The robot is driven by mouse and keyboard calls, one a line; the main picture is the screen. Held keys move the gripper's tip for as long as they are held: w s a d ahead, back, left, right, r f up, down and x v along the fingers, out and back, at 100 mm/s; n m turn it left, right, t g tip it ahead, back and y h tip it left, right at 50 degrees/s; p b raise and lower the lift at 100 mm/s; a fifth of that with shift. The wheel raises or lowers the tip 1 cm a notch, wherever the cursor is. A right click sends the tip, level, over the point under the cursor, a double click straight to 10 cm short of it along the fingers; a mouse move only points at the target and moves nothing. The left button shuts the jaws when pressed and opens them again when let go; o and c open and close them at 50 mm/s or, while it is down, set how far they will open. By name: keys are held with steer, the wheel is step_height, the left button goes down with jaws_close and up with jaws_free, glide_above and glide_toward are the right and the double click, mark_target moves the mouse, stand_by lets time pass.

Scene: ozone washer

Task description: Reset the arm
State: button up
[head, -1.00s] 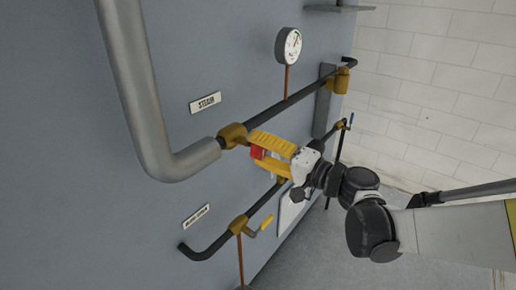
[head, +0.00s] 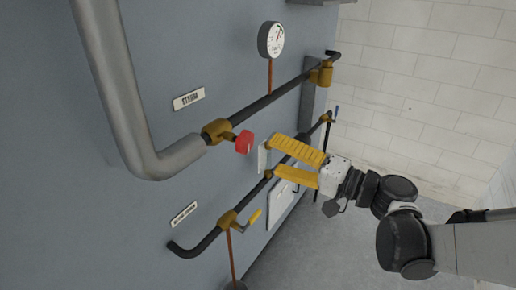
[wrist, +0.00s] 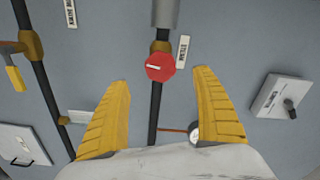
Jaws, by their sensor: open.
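My gripper (head: 272,158) has yellow fingers and is open and empty. In the head view it is to the right of and a little below the red valve knob (head: 244,142), apart from it. The knob sits on a brass valve (head: 217,131) on the upper black pipe, beside the STEAM label (head: 188,98). In the wrist view the red knob (wrist: 160,67) lies ahead, between and beyond the spread fingertips (wrist: 162,75), with a white bar mark on its face. My arm reaches in from the right.
A lower pipe carries a brass valve with a yellow handle (head: 250,222). A pressure gauge (head: 271,39) stands above the upper pipe. A thick grey pipe (head: 112,85) bends at the left. A grey box with a black knob (wrist: 283,97) is at the wrist view's right.

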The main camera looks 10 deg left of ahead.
steer(key=shift+v, duration=1.1)
steer(key=shift+f, duration=0.1)
steer(key=s+d+f+h, duration=0.8)
steer(key=d+f+h, duration=0.1)
steer(key=s+d+f+h, duration=0.1)
steer(key=s+d+h, duration=0.2)
steer(key=d, duration=0.4)
steer(key=s+d+f+n+h+b, duration=0.1)
steer(key=s+d+h, duration=0.2)
steer(key=d, duration=0.4)
steer(key=shift+s+f+h, duration=0.3)
steer(key=shift+s+h, duration=0.1)
steer(key=shift+h, duration=0.4)
steer(key=shift+a, duration=0.15)
